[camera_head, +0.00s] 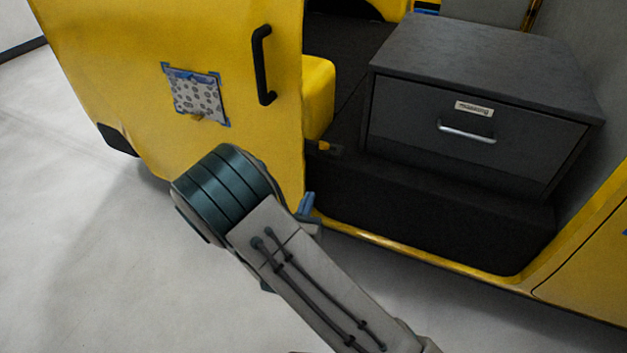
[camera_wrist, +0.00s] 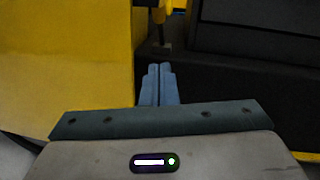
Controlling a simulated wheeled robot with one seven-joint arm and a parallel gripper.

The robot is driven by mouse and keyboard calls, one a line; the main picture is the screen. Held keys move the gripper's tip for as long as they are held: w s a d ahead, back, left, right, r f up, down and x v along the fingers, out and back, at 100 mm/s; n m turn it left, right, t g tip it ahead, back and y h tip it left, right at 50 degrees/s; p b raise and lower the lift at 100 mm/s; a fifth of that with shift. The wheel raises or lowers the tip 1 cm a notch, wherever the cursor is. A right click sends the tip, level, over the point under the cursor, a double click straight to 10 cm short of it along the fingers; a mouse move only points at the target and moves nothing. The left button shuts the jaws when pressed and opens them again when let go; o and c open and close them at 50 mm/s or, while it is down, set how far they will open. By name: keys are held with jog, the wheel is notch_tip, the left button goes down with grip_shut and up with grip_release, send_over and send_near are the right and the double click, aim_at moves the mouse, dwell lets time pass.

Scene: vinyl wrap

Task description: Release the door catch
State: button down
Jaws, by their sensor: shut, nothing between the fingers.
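The yellow door (camera_head: 130,60) stands at the left in the head view, with a black handle (camera_head: 262,65) near its right edge. A small dark piece with a yellowish tip (camera_head: 325,147), perhaps the door catch, sits just right of that edge. A small dark upright piece (camera_wrist: 162,46) beyond my fingertips in the wrist view may be the same part. My gripper (camera_head: 307,203) is mostly hidden behind my arm in the head view; its blue fingers show below the small piece. In the wrist view my gripper (camera_wrist: 160,68) is shut and empty, pointing toward the piece with a visible gap.
A dark grey drawer cabinet (camera_head: 480,85) with a metal pull stands inside the opening on a black step (camera_head: 430,205). A yellow sill (camera_head: 420,252) runs along the bottom. A patterned patch (camera_head: 196,95) is taped to the door. The pale floor (camera_head: 60,240) at left is clear.

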jog(key=b, duration=0.2)
send_near(328, 146)
notch_tip(328, 146, down, 4)
jog(key=w, duration=0.2)
jog(key=w+r, duration=0.3)
jog(key=shift+w+r, duration=0.1)
jog(key=shift+w, duration=0.05)
